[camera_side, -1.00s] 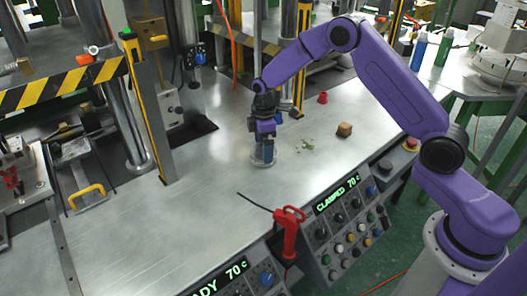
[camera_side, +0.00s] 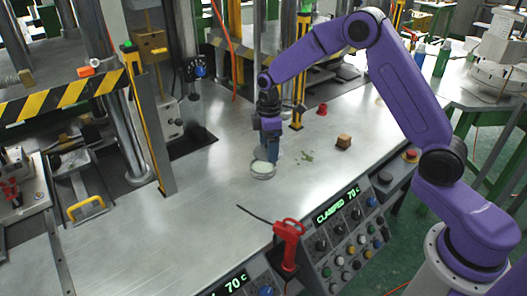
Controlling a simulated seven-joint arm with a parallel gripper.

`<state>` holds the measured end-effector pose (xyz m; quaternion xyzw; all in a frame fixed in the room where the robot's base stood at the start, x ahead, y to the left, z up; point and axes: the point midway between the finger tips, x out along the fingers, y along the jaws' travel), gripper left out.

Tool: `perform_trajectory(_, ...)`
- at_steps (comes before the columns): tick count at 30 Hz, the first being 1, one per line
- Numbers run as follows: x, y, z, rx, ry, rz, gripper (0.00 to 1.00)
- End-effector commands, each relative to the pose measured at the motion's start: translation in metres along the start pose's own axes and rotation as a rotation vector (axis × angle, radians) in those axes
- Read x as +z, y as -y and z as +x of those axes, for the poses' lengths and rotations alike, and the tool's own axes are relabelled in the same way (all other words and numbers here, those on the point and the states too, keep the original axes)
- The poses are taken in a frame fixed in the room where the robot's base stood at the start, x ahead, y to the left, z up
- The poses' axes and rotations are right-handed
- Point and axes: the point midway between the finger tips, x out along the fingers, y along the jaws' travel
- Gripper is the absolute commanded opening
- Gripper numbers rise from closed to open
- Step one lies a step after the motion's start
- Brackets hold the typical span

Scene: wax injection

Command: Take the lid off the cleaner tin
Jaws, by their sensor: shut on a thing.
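The cleaner tin (camera_side: 262,174) is a low, round, pale container standing on the steel bench, left of a patch of greenish crumbs. Its round top shows pale inside a lighter rim. My gripper (camera_side: 271,159) points down at the far right edge of the tin. Its jaws are shut on the lid, at the edge, but the fingers hide most of the grip. The lid is too small and too much covered to tell whether it is clear of the tin.
Greenish crumbs (camera_side: 307,156), a brown block (camera_side: 344,141) and a red cup (camera_side: 322,108) lie to the right. A red-handled tool (camera_side: 288,242) stands at the front by the control panels (camera_side: 345,228). A yellow-edged post (camera_side: 151,125) rises at left; the bench between is clear.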

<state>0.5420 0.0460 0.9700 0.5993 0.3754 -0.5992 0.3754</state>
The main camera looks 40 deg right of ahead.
Motion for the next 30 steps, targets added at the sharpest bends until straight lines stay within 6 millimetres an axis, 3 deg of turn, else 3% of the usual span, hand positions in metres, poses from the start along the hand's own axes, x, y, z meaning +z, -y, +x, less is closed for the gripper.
perform_trajectory(6, 0.018, 0.030, -0.040, 0.003, -0.002, -0.002, 0.59)
perform_trajectory(12, 0.038, 0.064, -0.056, 0.002, -0.001, -0.001, 0.59)
perform_trajectory(26, 0.057, 0.109, -0.072, 0.000, 0.000, -0.006, 0.59)
perform_trajectory(30, 0.048, 0.141, -0.067, -0.001, 0.001, -0.025, 0.59)
